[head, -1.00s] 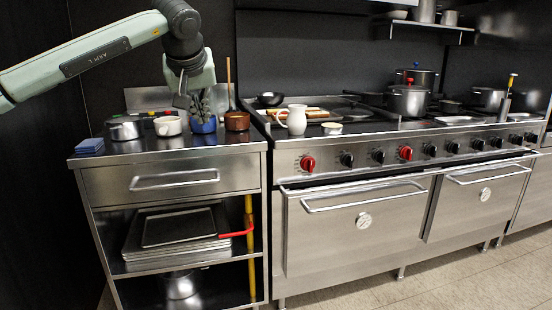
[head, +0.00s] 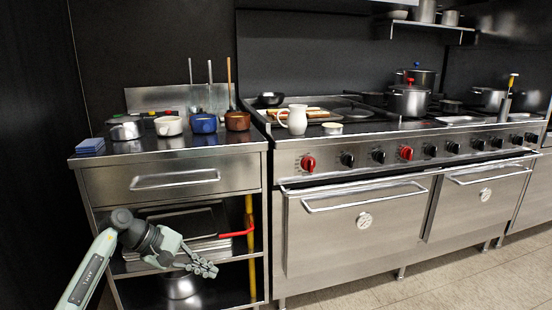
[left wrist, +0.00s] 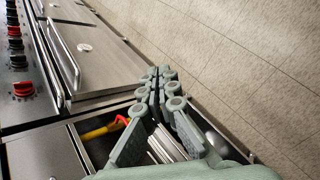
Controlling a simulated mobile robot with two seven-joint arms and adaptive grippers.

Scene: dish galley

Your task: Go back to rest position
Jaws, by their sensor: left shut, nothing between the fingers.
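My left gripper (head: 205,268) is low in the head view, in front of the open lower shelves of the steel counter. It is shut and empty, with its fingers together; they also show in the left wrist view (left wrist: 160,75). My left arm comes in from the bottom left corner. My right gripper is in neither view.
The steel counter (head: 100,172) holds a blue pot (head: 204,124), a white pot (head: 168,126), a brown pot (head: 237,121) and a blue sponge stack (head: 90,145). Trays (head: 190,220) and a red-and-yellow handled tool (head: 250,215) are below. The range (head: 360,235) stands right. Floor in front is clear.

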